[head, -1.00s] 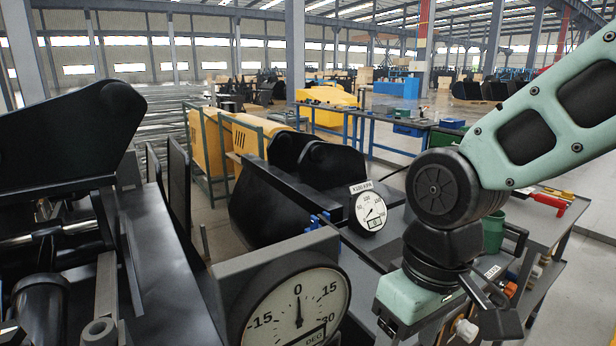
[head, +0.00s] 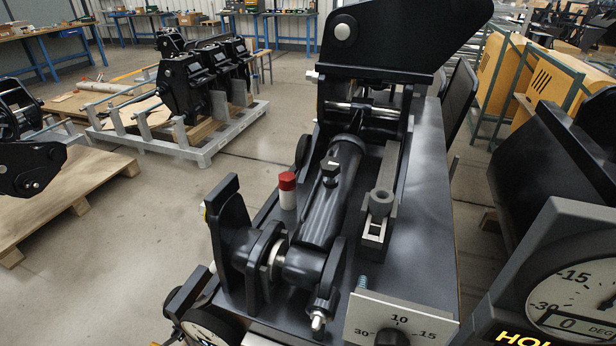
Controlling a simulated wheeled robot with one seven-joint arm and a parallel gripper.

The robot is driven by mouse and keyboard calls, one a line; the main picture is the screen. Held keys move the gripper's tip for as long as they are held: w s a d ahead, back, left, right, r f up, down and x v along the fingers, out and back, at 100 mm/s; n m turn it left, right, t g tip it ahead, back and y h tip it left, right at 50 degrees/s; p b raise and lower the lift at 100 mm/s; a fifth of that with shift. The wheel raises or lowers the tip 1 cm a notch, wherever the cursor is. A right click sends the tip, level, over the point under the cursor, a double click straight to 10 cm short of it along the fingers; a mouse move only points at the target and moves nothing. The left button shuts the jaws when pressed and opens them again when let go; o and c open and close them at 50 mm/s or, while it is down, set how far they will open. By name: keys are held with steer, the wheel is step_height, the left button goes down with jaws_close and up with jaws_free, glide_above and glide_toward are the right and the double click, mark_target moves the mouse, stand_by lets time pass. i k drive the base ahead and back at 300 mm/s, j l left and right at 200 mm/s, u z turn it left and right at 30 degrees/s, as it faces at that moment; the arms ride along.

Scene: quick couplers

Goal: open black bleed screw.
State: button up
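A black hex-headed screw (head: 330,170) stands up from the black hydraulic cylinder (head: 335,205) in the middle of the head view; I take it for the black bleed screw. It appears upright, and I cannot tell from here whether it is tight or loose. Left of the cylinder stands a red hex cap (head: 287,181) on a white post. My gripper and arm are outside the present head view.
The cylinder lies on a dark bench (head: 435,220) between black brackets. A grey block with a ring (head: 381,203) sits right of it. A dial plate (head: 398,325) is in front, and a large gauge (head: 570,290) is at right. Floor at left holds pallets (head: 75,190).

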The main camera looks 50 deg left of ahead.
mark_target(330, 167)
steer(key=u, duration=1.45)
